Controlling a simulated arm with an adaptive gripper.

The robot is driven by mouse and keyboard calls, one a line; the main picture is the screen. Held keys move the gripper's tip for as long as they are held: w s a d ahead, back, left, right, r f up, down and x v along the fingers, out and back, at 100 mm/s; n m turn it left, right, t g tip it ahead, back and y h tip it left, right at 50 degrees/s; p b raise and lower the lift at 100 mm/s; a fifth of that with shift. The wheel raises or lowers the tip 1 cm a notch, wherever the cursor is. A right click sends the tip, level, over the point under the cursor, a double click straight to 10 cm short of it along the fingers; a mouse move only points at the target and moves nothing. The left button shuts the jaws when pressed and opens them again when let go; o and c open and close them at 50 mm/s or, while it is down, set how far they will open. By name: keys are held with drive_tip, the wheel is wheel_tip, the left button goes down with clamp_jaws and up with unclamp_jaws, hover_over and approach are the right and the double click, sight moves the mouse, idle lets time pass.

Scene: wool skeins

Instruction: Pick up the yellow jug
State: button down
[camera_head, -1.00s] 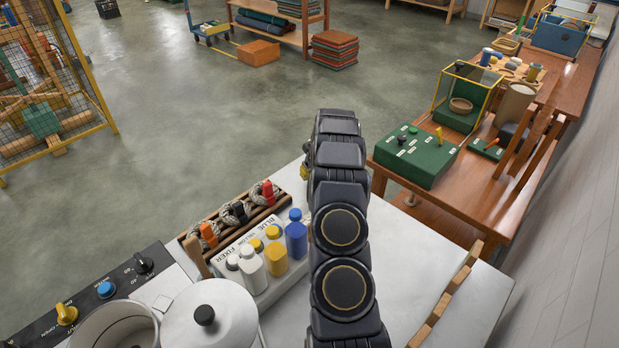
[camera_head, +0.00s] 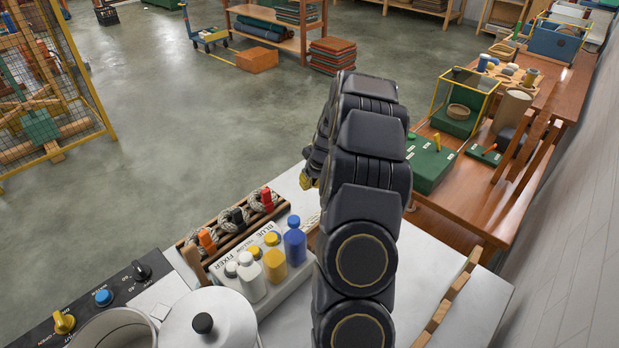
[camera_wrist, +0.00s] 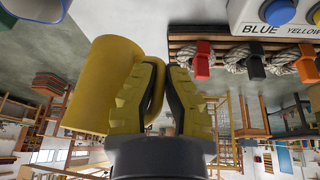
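The yellow jug (camera_wrist: 102,75) fills the left-centre of the wrist view, which appears upside down. Its looped handle (camera_wrist: 156,92) lies between the two fingers of my gripper (camera_wrist: 163,72). The yellow, black-padded fingers are drawn close together and look shut on the handle. Part of the jug's body is behind the left finger. Whether its base touches a surface I cannot tell. In the head view my arm hides the jug, and only a small yellow part of my gripper (camera_head: 309,181) shows left of the arm.
The white tray (camera_head: 265,297) holds several bottles left of my arm. A wooden rack (camera_head: 230,233) with rope skeins and coloured clips stands beyond it. The lidded pot (camera_head: 210,325) is at the near left. Wooden blocks (camera_head: 457,284) line the table's right side.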

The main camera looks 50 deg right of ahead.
drive_tip(key=shift+s+a+r, duration=0.55)
drive_tip(key=shift+s+a, duration=0.2)
drive_tip(key=shift+s, duration=0.05)
drive_tip(key=shift+s+a+r, duration=0.5)
drive_tip(key=shift+s+a, duration=0.25)
drive_tip(key=shift+s, duration=0.05)
drive_tip(key=shift+s, duration=0.1)
